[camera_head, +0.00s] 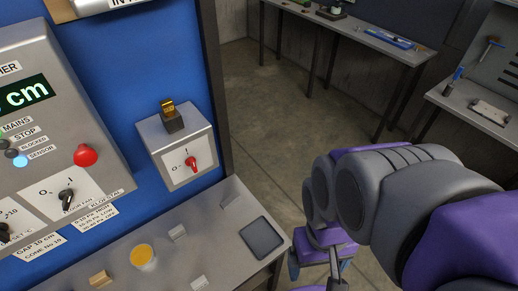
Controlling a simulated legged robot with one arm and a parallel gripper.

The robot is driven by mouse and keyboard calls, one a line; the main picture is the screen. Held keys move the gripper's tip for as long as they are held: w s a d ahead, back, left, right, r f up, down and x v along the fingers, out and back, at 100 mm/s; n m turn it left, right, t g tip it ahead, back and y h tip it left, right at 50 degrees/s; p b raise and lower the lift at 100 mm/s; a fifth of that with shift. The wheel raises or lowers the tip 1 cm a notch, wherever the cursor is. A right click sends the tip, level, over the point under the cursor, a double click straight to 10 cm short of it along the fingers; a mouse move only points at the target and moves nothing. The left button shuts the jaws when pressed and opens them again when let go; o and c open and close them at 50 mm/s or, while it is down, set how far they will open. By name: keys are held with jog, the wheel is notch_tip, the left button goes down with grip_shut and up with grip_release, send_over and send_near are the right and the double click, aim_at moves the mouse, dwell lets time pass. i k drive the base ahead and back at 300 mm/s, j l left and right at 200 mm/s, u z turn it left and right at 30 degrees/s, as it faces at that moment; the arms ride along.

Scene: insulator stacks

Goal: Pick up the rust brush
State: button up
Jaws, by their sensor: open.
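I cannot pick out the rust brush with certainty. A small upright tool with a dark blue lower part (454,79) stands on the right bench and may be a brush, but it is too small to tell. A blue item (392,39) lies on the far bench; its kind is also unclear. My gripper (337,272) is at the bottom centre, partly cut off by the frame edge and partly hidden by my purple and grey arm. It is open, over the floor and apart from both benches, with nothing seen in it.
The near metal bench (95,262) holds a yellow-topped cup (143,257), a tan block (100,278) and a dark tray (262,237). A control panel (60,120) and a switch box (182,150) stand at left. The right bench (455,106) carries a light device (490,111). The middle floor is clear.

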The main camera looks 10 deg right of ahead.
aim_at(179, 232)
jog(key=u, duration=1.35)
jog(key=j, duration=0.85)
jog(key=k+j, duration=0.1)
jog(key=j, duration=0.75)
